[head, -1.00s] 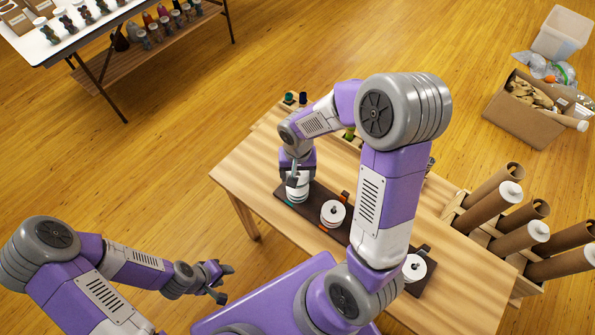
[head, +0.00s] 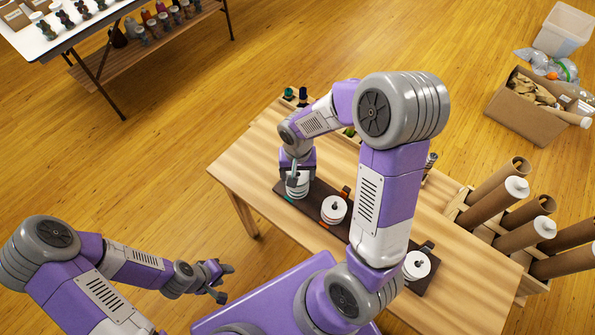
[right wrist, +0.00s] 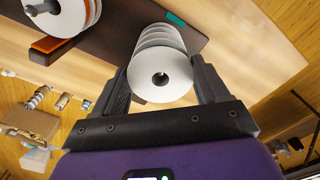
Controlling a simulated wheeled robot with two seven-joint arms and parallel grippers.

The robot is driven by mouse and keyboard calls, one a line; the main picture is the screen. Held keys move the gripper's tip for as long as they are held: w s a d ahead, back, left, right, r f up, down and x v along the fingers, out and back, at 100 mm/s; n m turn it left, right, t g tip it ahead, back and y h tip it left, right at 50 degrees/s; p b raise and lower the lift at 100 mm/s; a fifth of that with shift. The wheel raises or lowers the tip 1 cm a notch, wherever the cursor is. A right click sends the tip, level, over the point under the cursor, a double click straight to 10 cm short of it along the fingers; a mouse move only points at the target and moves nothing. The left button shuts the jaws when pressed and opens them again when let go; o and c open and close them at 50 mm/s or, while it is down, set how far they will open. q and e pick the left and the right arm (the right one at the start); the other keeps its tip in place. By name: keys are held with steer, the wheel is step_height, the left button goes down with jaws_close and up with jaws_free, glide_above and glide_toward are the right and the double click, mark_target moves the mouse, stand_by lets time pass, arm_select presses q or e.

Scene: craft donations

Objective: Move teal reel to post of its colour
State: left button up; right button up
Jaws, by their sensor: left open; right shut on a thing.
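My right gripper (head: 295,178) is shut on a white-flanged reel (right wrist: 163,72) at the left end of a dark board (head: 308,203). In the right wrist view the fingers grip both sides of the stacked white discs, and a dark centre hole faces the camera. The reel's own colour between its flanges is not clear. A teal mark (right wrist: 176,19) lies on the board beside this reel; it also shows in the head view (head: 288,198). Whether the reel sits fully down on its post is hidden. My left gripper (head: 222,283) is open and empty, away from the table.
Another white reel (head: 334,209) stands mid-board near an orange mark (right wrist: 45,45). A further reel (head: 416,264) stands at the right end. Cardboard tubes (head: 492,190) stand in a rack at the table's right. My right arm hides part of the board.

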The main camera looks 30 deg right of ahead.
steer(key=shift+f+b, duration=0.4)
steer(key=shift+f, duration=0.25)
steer(key=o, duration=1)
steer(key=shift+o, duration=0.2)
step_height(320, 180, up, 8)
steer(key=shift+f+p, duration=0.15)
steer(key=shift+p, duration=1.05)
steer(key=shift+s+f, duration=0.1)
